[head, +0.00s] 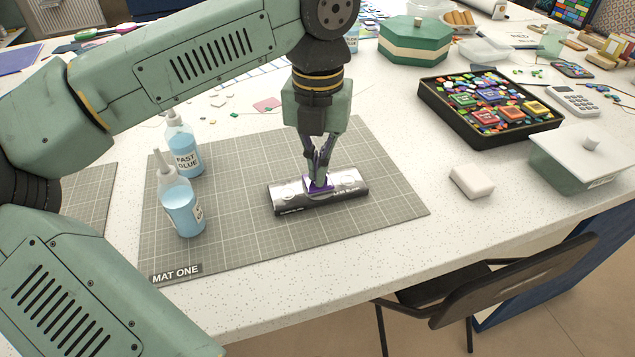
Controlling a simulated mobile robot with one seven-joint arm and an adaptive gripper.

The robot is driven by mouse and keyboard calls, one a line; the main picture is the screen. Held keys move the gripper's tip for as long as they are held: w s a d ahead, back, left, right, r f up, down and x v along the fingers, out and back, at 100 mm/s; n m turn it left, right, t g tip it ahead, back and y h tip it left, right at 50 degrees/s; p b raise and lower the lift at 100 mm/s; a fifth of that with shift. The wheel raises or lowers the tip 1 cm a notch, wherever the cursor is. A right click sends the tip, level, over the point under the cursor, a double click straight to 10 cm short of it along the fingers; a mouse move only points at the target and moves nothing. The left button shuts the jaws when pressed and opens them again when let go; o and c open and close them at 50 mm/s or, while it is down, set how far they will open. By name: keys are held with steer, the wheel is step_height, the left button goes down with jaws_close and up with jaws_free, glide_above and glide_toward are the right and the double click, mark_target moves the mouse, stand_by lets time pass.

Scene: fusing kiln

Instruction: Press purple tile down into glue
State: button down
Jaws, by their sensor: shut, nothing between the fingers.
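A purple tile (322,184) sits at the middle of a small dark block with a pale, shiny top (295,195). White patches that look like glue show on the block's top to either side of the tile. The block lies on the grey mat marked MAT ONE (240,245). My gripper (318,184) points straight down with its fingers shut. Its fingertips are at the top of the purple tile and seem to touch it. They hide part of the tile, and I cannot tell how deep the tile sits.
Two blue glue bottles (182,208) stand on the mat's left part. A black tray (480,135) of coloured tiles, a white block (472,182) and a lidded box (585,160) stand to the right. The mat's front is clear.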

steer(key=shift+f+b, duration=0.35)
steer(key=shift+f, duration=0.1)
steer(key=shift+r, duration=0.1)
stand_by(0.5)
steer(key=shift+r+p, duration=2.25)
steer(key=shift+r, duration=1.2)
steer(key=shift+s, duration=0.1)
